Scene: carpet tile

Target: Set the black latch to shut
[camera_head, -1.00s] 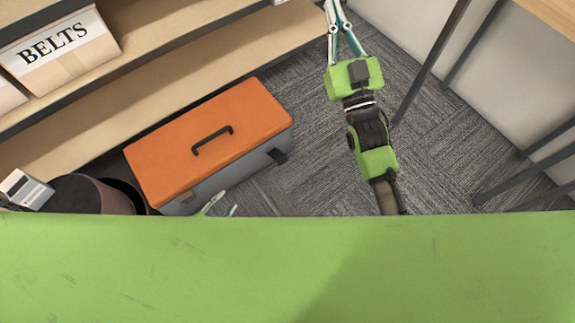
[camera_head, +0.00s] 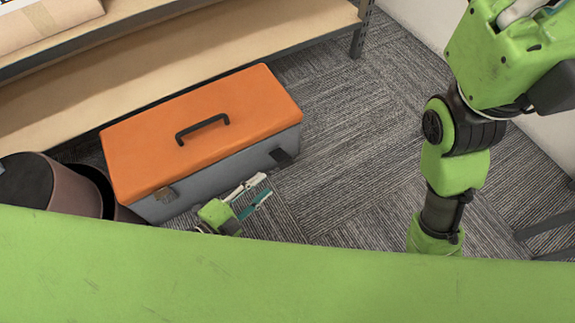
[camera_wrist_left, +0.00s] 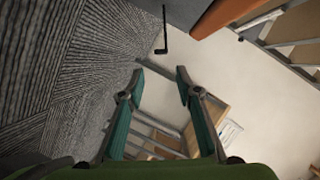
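The toolbox has an orange lid (camera_head: 240,105) with a black handle and a grey body (camera_head: 225,168). Its lid is down. The black latch (camera_head: 281,156) is at the right end of the front face. In the left wrist view the black latch (camera_wrist_left: 163,42) shows nearly edge-on and stands out from the grey wall. A second, brownish latch (camera_head: 164,194) is at the left end. My left gripper (camera_head: 264,186) is open and empty in front of the toolbox, pointing right, apart from the black latch. Its open fingers (camera_wrist_left: 161,70) also show in the wrist view. My right gripper is out of view.
A wooden shelf (camera_head: 190,58) runs behind the toolbox. Dark round bins (camera_head: 72,185) stand close at its left. Carpet (camera_head: 345,150) to the right is clear. My right arm is at the far right, and a green part of me covers the bottom.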

